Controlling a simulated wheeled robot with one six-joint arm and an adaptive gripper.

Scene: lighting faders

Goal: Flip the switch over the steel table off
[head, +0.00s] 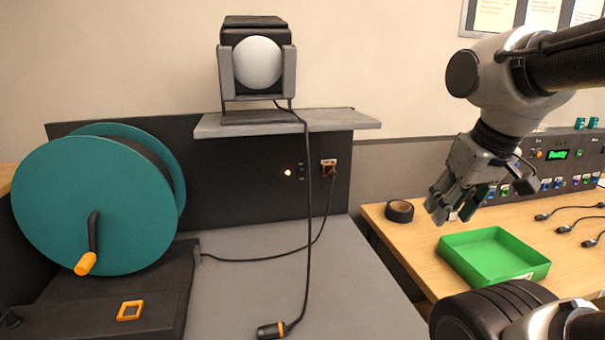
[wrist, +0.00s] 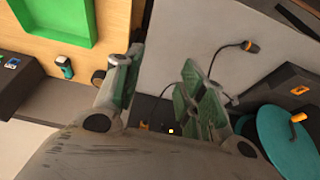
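The steel table (head: 255,275) is the grey top at the middle; it also shows in the wrist view (wrist: 185,50). In the wrist view the light (wrist: 171,131) shows low between my fingers; the switch cannot be made out there. My gripper (head: 453,209) is open and empty, right of the panel and well apart from it. Its spread fingers also show in the wrist view (wrist: 160,85).
An orange-framed socket (head: 329,167) with a plugged cable is right of the switch. A grey shelf (head: 340,121) carrying a lamp (head: 257,65) juts out above. A teal reel (head: 85,205) stands left; a green tray (head: 495,255) lies right.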

